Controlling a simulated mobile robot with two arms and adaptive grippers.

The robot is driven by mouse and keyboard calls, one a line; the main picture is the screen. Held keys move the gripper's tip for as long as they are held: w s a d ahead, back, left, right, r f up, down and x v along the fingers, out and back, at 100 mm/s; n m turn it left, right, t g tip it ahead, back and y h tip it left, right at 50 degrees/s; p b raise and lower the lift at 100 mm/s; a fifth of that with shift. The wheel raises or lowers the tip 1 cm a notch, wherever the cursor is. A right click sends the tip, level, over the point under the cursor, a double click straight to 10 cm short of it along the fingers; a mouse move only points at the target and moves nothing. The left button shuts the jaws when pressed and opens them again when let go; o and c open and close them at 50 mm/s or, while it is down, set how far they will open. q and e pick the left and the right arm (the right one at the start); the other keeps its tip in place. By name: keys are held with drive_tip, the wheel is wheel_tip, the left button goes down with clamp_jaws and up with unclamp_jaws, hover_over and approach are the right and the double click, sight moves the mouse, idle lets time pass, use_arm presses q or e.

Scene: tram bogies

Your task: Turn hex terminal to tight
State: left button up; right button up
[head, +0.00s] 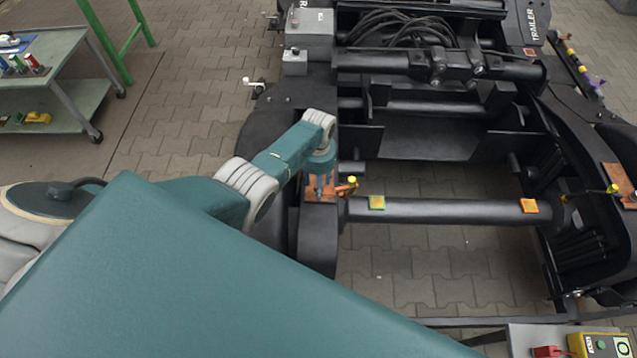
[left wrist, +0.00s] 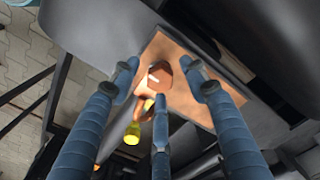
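The hex terminal (left wrist: 160,78) is a copper-coloured hex head on a copper plate (left wrist: 158,48), seen in the left wrist view. The plate also shows in the head view (head: 312,195), on the dark wheel at the left end of the axle. My left gripper (head: 320,190) points down at this plate. In the left wrist view its three blue fingers (left wrist: 160,82) are spread around the hex head, with gaps visible at the left and right fingers; contact cannot be told. A yellow-tipped copper lug (left wrist: 133,125) sticks out beside the hex. My right gripper is not in view.
The dark bogie frame (head: 430,140) surrounds the wheel. A second yellow-tipped lug (head: 610,189) is at right.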

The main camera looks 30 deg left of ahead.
use_arm(q)
drive_tip(key=shift+r, duration=0.2)
wheel_tip(320, 180, up, 12)
drive_tip(key=shift+f, duration=0.15)
idle(0.4)
idle(0.4)
